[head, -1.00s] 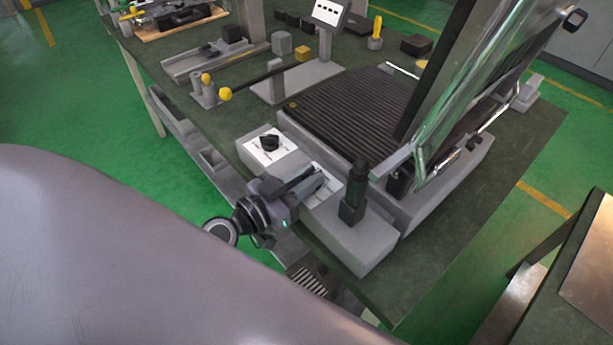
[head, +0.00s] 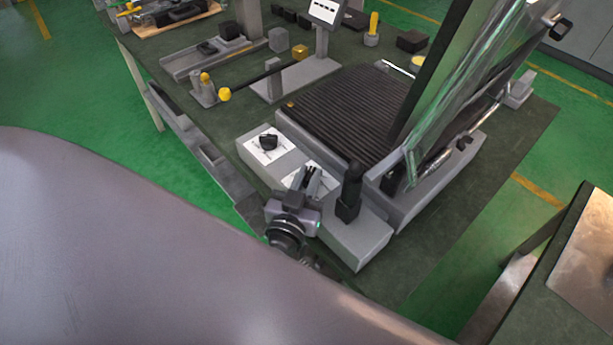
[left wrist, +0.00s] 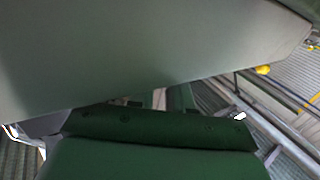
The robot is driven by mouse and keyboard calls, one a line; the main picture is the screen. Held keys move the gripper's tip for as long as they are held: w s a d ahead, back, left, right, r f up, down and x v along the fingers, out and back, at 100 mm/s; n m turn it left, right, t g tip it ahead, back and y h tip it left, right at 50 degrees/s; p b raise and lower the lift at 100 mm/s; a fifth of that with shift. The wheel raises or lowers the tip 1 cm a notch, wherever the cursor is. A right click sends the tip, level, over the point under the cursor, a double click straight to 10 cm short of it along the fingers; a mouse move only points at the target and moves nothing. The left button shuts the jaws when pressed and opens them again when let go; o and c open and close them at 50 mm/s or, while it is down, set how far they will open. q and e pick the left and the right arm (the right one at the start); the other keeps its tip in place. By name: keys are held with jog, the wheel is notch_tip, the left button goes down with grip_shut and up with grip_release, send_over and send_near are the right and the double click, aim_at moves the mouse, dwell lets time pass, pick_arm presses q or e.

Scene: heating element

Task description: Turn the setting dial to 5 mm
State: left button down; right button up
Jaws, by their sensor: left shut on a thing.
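The heating device has a grey control box (head: 352,240) along its front, with two white scale labels. A black dial (head: 268,142) stands uncovered on the left label. My left gripper (head: 309,177) is over the right label (head: 322,181), its fingers pointing down and away from me. It is shut on a dial there, which the fingers hide almost wholly; its pointer and scale marks cannot be read. The left wrist view is mostly filled by a large grey surface and a dark green part (left wrist: 160,130), and shows no dial clearly. My right gripper is not in view.
A black upright handle (head: 350,185) stands on the box just right of my left gripper. Behind are the ribbed black plate (head: 350,115) and the raised glass cover (head: 470,80). A rod with a yellow knob (head: 224,95) lies to the left.

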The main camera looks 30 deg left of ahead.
pick_arm(q)
jog(key=shift+d+n+y, duration=0.1)
jog(key=shift+n+y, duration=0.5)
jog(key=shift+y, duration=0.3)
jog(key=shift+g+y, duration=0.3)
jog(key=c, duration=1.1)
grip_release()
jog(key=shift+h, duration=0.4)
